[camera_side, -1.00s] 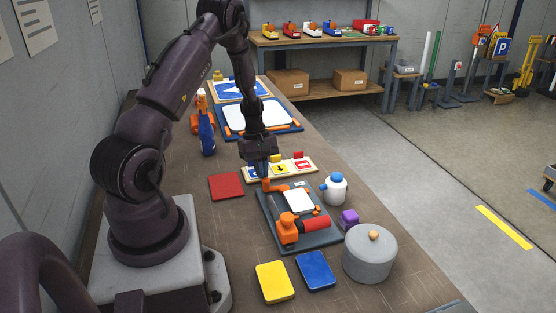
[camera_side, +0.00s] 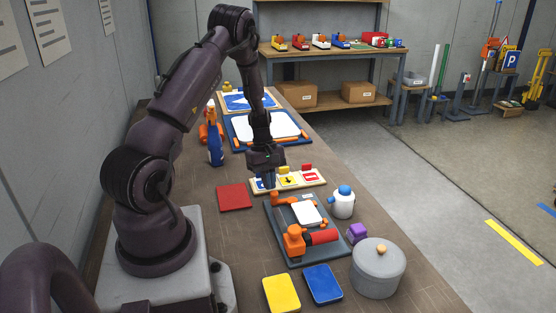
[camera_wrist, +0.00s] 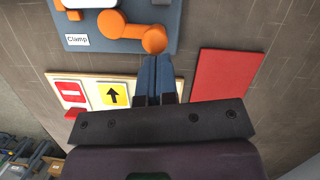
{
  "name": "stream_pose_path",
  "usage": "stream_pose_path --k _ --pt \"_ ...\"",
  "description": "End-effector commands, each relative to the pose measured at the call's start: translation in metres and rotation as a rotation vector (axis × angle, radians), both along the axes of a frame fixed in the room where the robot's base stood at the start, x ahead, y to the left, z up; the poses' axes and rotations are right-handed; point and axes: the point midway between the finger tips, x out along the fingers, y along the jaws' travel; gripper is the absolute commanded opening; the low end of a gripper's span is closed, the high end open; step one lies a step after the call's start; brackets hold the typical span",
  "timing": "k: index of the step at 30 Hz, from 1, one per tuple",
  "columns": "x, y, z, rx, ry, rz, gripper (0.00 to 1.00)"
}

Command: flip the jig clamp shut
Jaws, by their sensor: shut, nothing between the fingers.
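The jig is a dark grey-blue board (camera_side: 283,225) with a white plate (camera_side: 306,213) on it. An orange clamp body (camera_side: 295,240) with a red handle (camera_side: 321,237) sits at its near end; the handle lies low, pointing right. An orange linked piece (camera_side: 281,199) sits at the far end, and shows in the wrist view (camera_wrist: 127,30) near a "Clamp" label (camera_wrist: 77,40). My gripper (camera_side: 269,186) is above the far edge of the board, blue fingers together and empty. In the wrist view, its tips (camera_wrist: 156,58) appear just beside the orange round end; contact is unclear.
A sign strip (camera_side: 300,178) lies just behind the jig, a red square (camera_side: 234,197) to its left. Yellow (camera_side: 281,293) and blue (camera_side: 322,284) pads lie in front.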

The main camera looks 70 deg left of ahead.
Motion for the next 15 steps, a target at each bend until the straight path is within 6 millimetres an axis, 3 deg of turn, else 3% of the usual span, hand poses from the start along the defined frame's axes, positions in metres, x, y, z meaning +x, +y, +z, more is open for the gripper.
stream_pose_path --k 6,15 --pt "-0.002 0.040 0.009 0.006 -0.002 0.004 0.00" --pt "-0.002 0.056 0.077 0.007 -0.004 0.003 0.00"
